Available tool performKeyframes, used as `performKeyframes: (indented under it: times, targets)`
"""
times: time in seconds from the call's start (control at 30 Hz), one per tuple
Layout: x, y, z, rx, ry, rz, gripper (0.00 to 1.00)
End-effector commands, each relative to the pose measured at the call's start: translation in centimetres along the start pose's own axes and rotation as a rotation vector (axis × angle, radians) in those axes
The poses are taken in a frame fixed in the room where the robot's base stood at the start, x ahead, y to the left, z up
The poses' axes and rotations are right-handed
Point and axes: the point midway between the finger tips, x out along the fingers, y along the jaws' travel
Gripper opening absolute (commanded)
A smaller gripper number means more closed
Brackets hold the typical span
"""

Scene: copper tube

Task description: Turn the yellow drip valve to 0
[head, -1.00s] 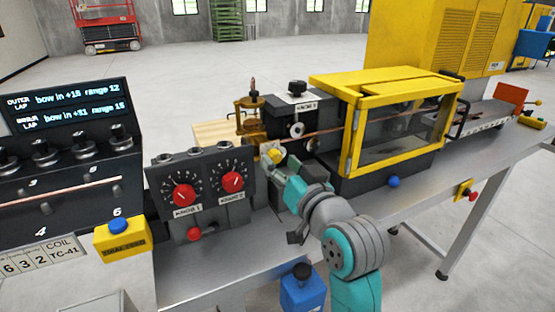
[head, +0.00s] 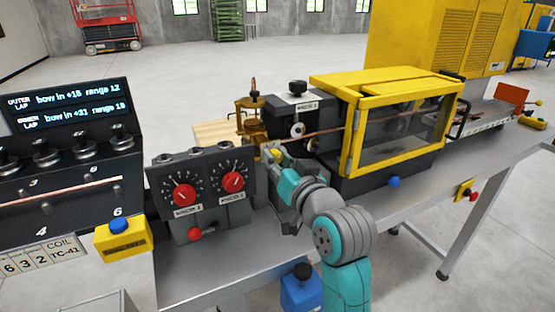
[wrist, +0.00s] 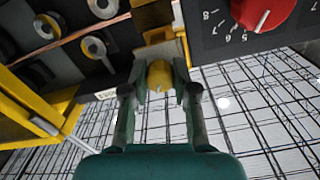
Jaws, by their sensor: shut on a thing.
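The yellow drip valve (wrist: 159,75) sits between the two fingers of my gripper (wrist: 160,92) in the wrist view. The fingers are shut on it. A small pale mark shows on its near face; I cannot read any scale or setting there. In the head view my gripper (head: 279,160) reaches in from the lower right, just right of the two-dial panel and below the brass fitting (head: 250,125). The valve is mostly hidden behind my gripper there, with a bit of yellow showing.
A panel with two red knobs (head: 184,194) stands close on the left; one red knob (wrist: 264,12) with its dial is near my gripper. The copper tube (head: 312,134) runs behind the valve. A yellow-framed guard (head: 352,128) stands right. Open bench lies in front.

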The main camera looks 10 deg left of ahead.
Motion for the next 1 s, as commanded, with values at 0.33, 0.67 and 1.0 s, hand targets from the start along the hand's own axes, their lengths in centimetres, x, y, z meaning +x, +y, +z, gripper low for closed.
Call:
performKeyframes:
  times: [0.33,0.67,1.0]
  targets:
    - [0.00,0.03,-0.01,-0.128,0.000,0.000,0.00]
    - [0.00,0.07,-0.02,-0.417,0.000,0.000,0.00]
    - [0.00,0.11,-0.04,-0.740,0.000,0.000,0.00]
